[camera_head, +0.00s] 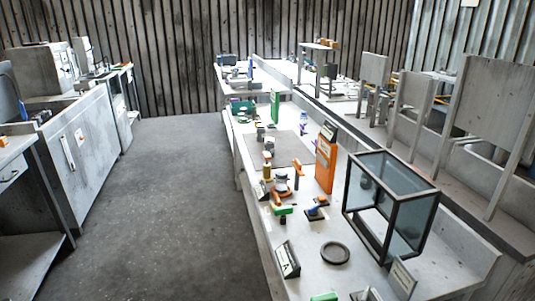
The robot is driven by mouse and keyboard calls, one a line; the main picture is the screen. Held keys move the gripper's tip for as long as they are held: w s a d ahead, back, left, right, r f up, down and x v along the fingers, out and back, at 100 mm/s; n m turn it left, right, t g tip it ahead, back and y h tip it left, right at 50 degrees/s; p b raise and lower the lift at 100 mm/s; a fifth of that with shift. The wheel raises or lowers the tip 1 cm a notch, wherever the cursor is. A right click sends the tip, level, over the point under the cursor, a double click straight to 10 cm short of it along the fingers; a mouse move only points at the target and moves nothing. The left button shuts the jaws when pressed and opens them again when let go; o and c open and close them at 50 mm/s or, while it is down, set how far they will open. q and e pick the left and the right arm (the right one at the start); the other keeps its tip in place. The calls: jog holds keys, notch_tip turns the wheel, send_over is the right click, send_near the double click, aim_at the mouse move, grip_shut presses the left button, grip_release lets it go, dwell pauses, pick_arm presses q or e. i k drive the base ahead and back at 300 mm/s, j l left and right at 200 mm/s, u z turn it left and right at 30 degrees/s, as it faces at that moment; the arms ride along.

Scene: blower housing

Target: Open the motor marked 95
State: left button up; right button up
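Neither of my grippers is in view. No marking 95 is readable anywhere, so I cannot tell which thing is the motor. Several small devices stand on the long white workbench (255,195) in the middle right. Among them are an orange and green device (283,209), a small blue and dark device (317,209) and an upright orange box (325,165). All are too small to identify surely.
A dark-framed glass case (415,218) stands on the bench, with a black ring (335,252) and a small tilted sign (287,260) nearby. Grey cabinets (84,150) line the left. The grey floor (165,200) between is clear. Upright panels (482,95) stand at right.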

aim_at(270, 148)
jog(key=i+j+z, duration=0.1)
jog(key=j, duration=0.3)
jog(key=i+j+z, duration=0.15)
jog(key=j, duration=0.25)
jog(key=j+z, duration=0.1)
jog(key=j, duration=0.3)
jog(key=i+j+z, duration=0.15)
jog(key=i+j, duration=0.2)
jog(key=i+j+z, duration=0.1)
jog(key=i+j, duration=0.2)
jog(key=i+j+z, duration=0.15)
jog(key=i+j, duration=0.15)
jog(key=j, duration=0.25)
jog(key=i+j, duration=0.2)
jog(key=i, duration=0.2)
jog(key=i+j+z, duration=0.15)
jog(key=i, duration=0.25)
jog(key=j, duration=0.1)
